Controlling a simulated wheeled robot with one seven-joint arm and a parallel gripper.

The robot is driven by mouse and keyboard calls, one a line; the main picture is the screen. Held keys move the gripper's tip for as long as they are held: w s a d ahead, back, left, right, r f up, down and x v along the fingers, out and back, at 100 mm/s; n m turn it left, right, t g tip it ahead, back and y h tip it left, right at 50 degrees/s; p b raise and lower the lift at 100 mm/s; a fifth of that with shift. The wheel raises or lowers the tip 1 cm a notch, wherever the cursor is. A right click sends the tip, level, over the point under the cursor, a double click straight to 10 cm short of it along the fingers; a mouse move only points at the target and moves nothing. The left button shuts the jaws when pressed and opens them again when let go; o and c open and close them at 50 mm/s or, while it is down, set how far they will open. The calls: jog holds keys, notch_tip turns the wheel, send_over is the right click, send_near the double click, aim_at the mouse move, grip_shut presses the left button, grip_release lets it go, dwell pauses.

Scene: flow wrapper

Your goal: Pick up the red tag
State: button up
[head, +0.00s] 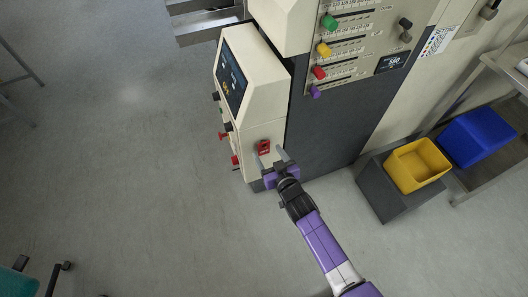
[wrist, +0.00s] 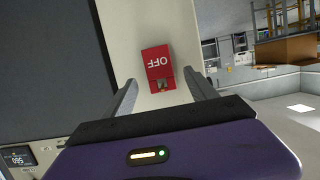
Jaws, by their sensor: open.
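The red tag (head: 263,147) is on the lower side face of the cream machine cabinet in the head view. In the wrist view the red tag (wrist: 157,66) shows "OFF" upside down, with a small brownish patch near its lower edge. My gripper (head: 270,156) is open and close in front of the tag. In the wrist view my gripper (wrist: 162,92) has one finger on each side of the tag's lower end, apart from it. Nothing is between the fingers that I can see touching them.
The cream machine (head: 262,80) has a screen and several knobs on its front. Coloured knobs (head: 323,50) line the panel above. A yellow bin (head: 416,166) stands on a grey block at right, beside a blue bin (head: 476,137).

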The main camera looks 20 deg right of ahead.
jog(key=shift+x, duration=1.1)
jog(key=c, duration=1.4)
jog(key=shift+r, duration=0.1)
jog(key=shift+r, duration=0.2)
jog(key=s+p, duration=0.1)
jog(key=s, duration=1.5)
jog(key=shift+s+r, duration=0.15)
jog(key=shift+r, duration=1.55)
jog(key=shift+s+r, duration=0.15)
jog(key=shift+r, duration=1.55)
